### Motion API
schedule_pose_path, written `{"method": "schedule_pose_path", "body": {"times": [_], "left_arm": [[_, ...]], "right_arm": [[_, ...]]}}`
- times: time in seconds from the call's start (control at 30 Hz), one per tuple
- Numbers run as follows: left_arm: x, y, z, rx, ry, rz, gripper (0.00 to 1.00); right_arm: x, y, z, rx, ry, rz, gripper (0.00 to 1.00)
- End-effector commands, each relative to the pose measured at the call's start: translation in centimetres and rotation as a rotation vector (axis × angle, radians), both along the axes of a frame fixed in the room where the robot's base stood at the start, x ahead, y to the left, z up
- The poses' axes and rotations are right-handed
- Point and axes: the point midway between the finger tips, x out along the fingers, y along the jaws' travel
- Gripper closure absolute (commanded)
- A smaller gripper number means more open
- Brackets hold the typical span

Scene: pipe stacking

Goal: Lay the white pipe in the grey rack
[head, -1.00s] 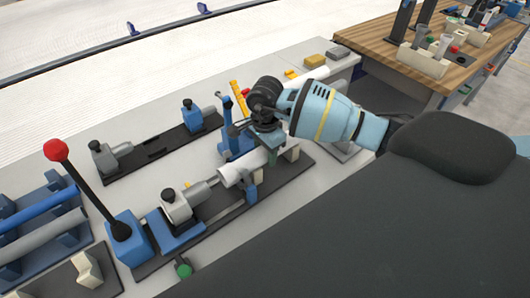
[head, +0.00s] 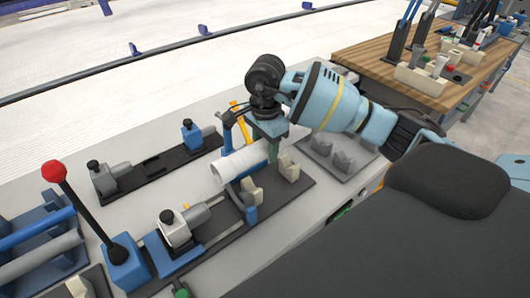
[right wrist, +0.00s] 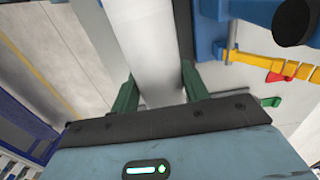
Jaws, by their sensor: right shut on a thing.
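The white pipe (head: 241,163) is in my right gripper (head: 270,154), tilted across the view above the dark fixture plate. Its open near end faces lower left, and its middle is partly hidden by the gripper. In the right wrist view the pipe (right wrist: 152,50) runs between the two green fingers of the right gripper (right wrist: 158,92). A grey rack (head: 352,163) with grey V-shaped cradles lies to the right of the gripper, partly hidden by my right arm. My left gripper is not in view.
The dark fixture plate (head: 297,196) carries cream V-blocks (head: 288,168) and a grey clamp (head: 174,228). A red-knobbed lever (head: 84,205) stands at the left beside a blue rack (head: 50,203) holding pipes. A wooden table (head: 372,62) stands at the back right.

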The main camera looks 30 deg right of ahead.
Motion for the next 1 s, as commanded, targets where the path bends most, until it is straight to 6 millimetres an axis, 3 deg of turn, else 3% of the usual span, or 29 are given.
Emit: {"method": "schedule_pose_path", "body": {"times": [0.23, 0.7, 0.83, 1.0], "left_arm": [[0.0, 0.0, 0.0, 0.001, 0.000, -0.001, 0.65], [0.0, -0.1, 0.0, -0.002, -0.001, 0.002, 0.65], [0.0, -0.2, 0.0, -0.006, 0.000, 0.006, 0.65], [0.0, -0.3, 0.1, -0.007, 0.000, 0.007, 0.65]], "right_arm": [[-0.8, 1.0, 0.1, -0.002, -0.003, 0.138, 0.81], [-8.6, 7.3, -0.1, -0.006, -0.004, 1.232, 0.81], [-10.0, 8.1, -0.1, -0.002, -0.002, 1.408, 0.81], [-10.7, 8.4, -0.1, 0.000, -0.001, 1.494, 0.81]]}}
